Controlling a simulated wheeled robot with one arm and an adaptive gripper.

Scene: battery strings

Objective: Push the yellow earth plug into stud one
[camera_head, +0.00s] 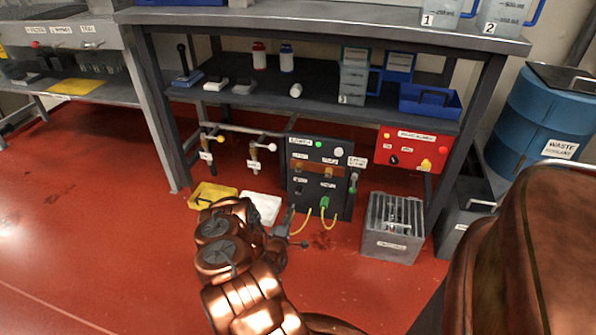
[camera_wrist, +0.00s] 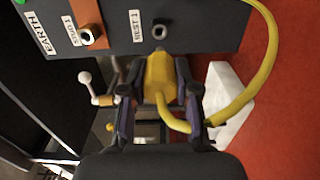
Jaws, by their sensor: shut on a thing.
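My gripper (camera_wrist: 158,92) is shut on the yellow earth plug (camera_wrist: 158,72), which sits between its two fingers in the wrist view. A yellow cable (camera_wrist: 270,60) loops from the plug to the right and up. The plug's far end points at the dark panel, close to a grey round stud (camera_wrist: 160,31) beside a small white label. I cannot tell whether they touch. Left of it is a stud with an orange surround (camera_wrist: 88,37), beside labels, one reading EARTH. In the head view my gripper (camera_head: 290,222) is low before the panel (camera_head: 316,210), and the plug is hard to make out.
A white ball-ended lever (camera_wrist: 85,77) is left of my gripper. A yellow tray (camera_head: 200,200) and white pad (camera_head: 262,205) lie left. A grey battery case (camera_head: 392,245) stands right.

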